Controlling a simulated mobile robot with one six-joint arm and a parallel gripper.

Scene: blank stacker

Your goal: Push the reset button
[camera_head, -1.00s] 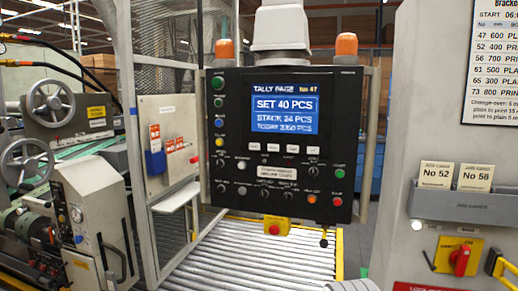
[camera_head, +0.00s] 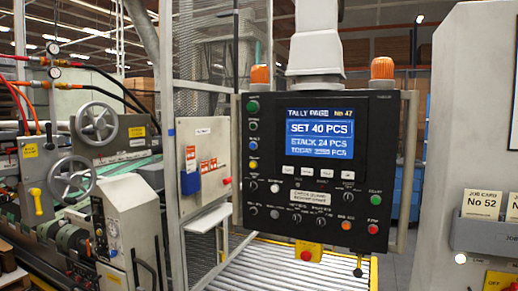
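A black control panel (camera_head: 268,177) hangs in the middle of the head view, with a lit blue screen (camera_head: 319,133) reading "SET 40 PCS". Down its left edge are green, blue and yellow (camera_head: 253,164) buttons. At lower right are a green button (camera_head: 376,200), an orange button (camera_head: 346,226) and a red button (camera_head: 374,228). Several small black and white knobs or buttons fill the lower half. The small labels are too blurred to tell which is the reset button. My gripper is not in view.
A roller conveyor (camera_head: 287,266) runs below the panel, with a yellow box bearing a red button (camera_head: 306,254) just under it. A mesh guard (camera_head: 215,75) and handwheel machine (camera_head: 95,125) stand left. A pale cabinet (camera_head: 455,130) with a job-card holder (camera_head: 480,237) stands right.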

